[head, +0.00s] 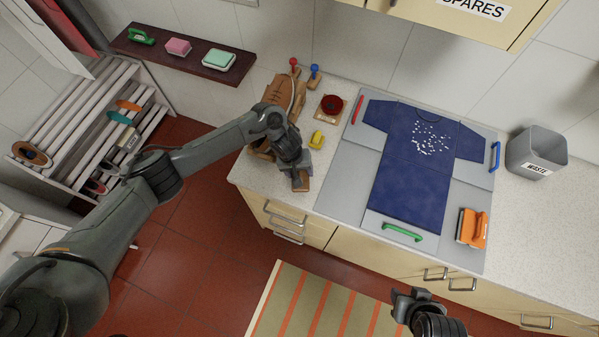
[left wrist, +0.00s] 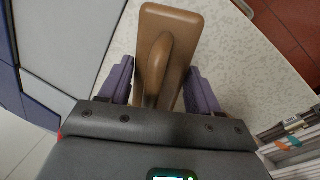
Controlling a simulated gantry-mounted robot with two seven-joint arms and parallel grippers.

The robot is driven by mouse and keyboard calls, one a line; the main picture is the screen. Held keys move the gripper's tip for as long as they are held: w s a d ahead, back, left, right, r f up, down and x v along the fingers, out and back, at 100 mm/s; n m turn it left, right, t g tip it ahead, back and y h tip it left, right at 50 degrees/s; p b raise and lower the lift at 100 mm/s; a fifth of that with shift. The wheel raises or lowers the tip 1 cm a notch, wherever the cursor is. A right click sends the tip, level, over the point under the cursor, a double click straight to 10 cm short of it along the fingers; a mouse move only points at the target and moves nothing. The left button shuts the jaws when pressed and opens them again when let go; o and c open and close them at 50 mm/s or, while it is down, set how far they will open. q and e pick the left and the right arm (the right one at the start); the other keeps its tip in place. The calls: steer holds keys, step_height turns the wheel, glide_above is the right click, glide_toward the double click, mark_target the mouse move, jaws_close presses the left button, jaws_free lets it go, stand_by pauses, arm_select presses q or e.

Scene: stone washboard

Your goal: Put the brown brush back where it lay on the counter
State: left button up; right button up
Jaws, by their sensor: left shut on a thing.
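The brown brush (head: 301,184) is in my left gripper (head: 300,172), at the front left part of the speckled counter (head: 332,165). In the left wrist view the brush (left wrist: 172,22) has a flat brown body with a raised handle, and the fingers of the left gripper (left wrist: 160,88) stand on either side of that handle. I cannot tell whether the brush touches the counter or hangs just above it. My right gripper (head: 414,300) is low in the head view, in front of the counter; its fingers are too unclear to judge.
A folding board (head: 358,170) with a blue shirt (head: 415,165) lies right of the brush. An orange-handled brush (head: 473,226) and a waste bin (head: 536,152) are farther right.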

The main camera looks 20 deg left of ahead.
arm_select(q)
steer(key=shift+f, duration=0.95)
steer(key=shift+f, duration=0.15)
steer(key=o, duration=1)
